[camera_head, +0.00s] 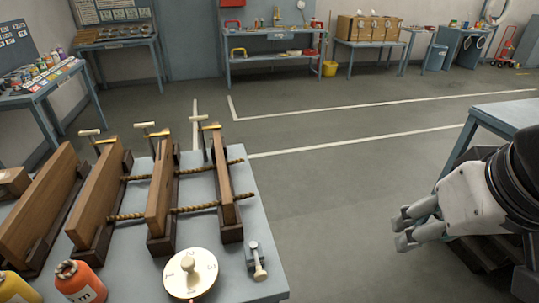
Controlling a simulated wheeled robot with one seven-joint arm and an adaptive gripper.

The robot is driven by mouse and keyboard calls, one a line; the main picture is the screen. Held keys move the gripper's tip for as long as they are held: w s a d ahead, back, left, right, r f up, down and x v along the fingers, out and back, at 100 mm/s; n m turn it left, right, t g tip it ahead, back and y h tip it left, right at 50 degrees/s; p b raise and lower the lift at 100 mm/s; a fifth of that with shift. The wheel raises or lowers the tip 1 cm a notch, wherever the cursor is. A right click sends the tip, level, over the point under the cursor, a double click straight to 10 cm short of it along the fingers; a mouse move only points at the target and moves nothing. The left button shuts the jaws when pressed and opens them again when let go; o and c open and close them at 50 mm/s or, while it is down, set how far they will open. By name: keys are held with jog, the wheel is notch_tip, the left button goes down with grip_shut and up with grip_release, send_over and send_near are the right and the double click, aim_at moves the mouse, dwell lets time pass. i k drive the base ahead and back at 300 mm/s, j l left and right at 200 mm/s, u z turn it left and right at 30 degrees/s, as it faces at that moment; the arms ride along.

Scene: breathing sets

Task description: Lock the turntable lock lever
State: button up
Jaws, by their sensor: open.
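A round cream turntable (205,264) with dark marks and a knob on top sits near the front right corner of a grey-blue table (267,288). Just right of it is a small grey metal bracket with a pale-ended lever (260,272), which looks like the lock lever. The lever points toward the front of the table; whether it is locked cannot be told. My gripper (402,228) is open and empty at the right, well away from the lever and off the table's right side. Its fingers point left.
Several upright wooden boards (163,190) stand in dark bases on the table, with ropes (195,208) running between them. Open floor (330,200) lies between the table and my arm.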

aim_at(261, 275)
jog(key=u, duration=0.75)
jog(key=k+j+z, duration=0.2)
jog(key=j, duration=0.15)
